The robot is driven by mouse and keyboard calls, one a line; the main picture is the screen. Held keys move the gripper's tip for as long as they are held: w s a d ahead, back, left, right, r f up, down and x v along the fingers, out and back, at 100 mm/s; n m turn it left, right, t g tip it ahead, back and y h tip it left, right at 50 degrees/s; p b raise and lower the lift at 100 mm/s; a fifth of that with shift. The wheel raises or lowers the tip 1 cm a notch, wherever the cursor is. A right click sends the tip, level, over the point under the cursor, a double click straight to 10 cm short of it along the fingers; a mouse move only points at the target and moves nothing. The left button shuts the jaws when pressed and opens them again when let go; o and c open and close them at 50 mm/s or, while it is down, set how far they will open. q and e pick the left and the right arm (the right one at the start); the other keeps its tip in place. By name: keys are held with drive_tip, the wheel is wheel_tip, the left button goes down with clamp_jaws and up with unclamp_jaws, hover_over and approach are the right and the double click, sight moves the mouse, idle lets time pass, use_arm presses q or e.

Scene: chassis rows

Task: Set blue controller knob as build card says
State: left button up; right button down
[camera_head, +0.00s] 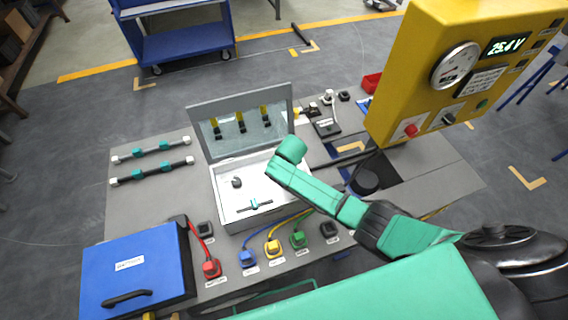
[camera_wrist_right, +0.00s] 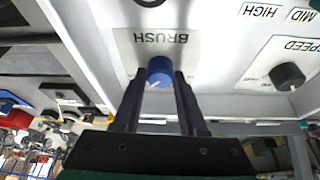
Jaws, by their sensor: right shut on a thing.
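The blue knob (camera_wrist_right: 159,72) sits on a white plate marked BRUSH, which appears upside down in the right wrist view. A white mark on the knob points toward the lower left of that view. My right gripper (camera_wrist_right: 160,82) is shut on the blue knob, one finger on each side. In the head view my right wrist reaches over the open controller box (camera_head: 219,205) and hides the blue knob and the fingers. A black knob marked SPEED (camera_wrist_right: 287,76) is beside it, and also shows in the head view (camera_head: 237,182). My left gripper is not in view. I cannot make out a build card.
The box's grey lid (camera_head: 205,140) stands open behind it. A blue case (camera_head: 135,268) is at the front left. Red, blue, yellow and green plugs (camera_head: 273,250) with cables line the front. A yellow meter panel (camera_head: 430,110) rises at the right.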

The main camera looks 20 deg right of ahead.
drive_tip(key=shift+m, duration=0.5)
drive_tip(key=shift+w+h, duration=0.1)
drive_tip(key=shift+h, duration=0.2)
drive_tip(key=shift+c, duration=2.2)
unclamp_jaws()
drive_tip(key=shift+r, duration=0.1)
drive_tip(key=shift+a+r, duration=0.1)
drive_tip(key=shift+r, duration=0.15)
drive_tip(key=p+v, duration=0.1)
drive_tip(key=v, duration=1.3)
drive_tip(key=shift+s+p, duration=0.25)
drive_tip(key=shift+p, duration=0.1)
